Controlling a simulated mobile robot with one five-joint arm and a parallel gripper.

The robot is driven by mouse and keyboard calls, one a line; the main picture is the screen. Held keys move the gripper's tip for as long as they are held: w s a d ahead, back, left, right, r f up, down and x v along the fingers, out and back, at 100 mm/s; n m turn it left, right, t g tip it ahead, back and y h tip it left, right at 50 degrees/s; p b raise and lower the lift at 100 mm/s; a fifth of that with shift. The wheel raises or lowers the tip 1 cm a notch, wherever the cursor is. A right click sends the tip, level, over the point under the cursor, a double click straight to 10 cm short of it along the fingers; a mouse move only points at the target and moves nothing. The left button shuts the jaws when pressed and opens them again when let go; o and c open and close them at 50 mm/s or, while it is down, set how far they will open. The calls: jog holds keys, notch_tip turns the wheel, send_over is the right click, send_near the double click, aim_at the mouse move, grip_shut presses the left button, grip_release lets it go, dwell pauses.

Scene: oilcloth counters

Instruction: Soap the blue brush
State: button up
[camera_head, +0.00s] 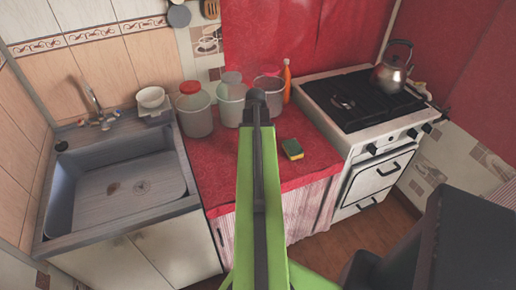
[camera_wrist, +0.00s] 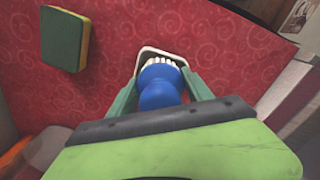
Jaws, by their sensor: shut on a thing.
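The blue brush (camera_wrist: 158,95) is between the two fingers of my gripper (camera_wrist: 161,82) in the wrist view, and the gripper is shut on it. Its white bristles (camera_wrist: 157,62) point away from the wrist, over the red cloth. A pale curved rim (camera_wrist: 160,51) shows around the bristle end; I cannot tell what it belongs to. In the head view my green arm hides the brush and the gripper's fingers. An orange bottle (camera_head: 287,82) stands at the back of the red counter, beside the stove.
A yellow and green sponge (camera_head: 292,149) lies on the red counter (camera_head: 307,165); it also shows in the wrist view (camera_wrist: 65,38). Several jars (camera_head: 195,112) stand at the back. The sink (camera_head: 125,185) is left, the stove (camera_head: 365,110) with a kettle (camera_head: 391,68) right.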

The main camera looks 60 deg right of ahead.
jog(key=shift+f+b, duration=0.45)
jog(key=shift+f, duration=0.05)
dwell(1.2)
jog(key=shift+r, duration=0.1)
notch_tip(320, 180, up, 7)
jog(key=p, duration=0.7)
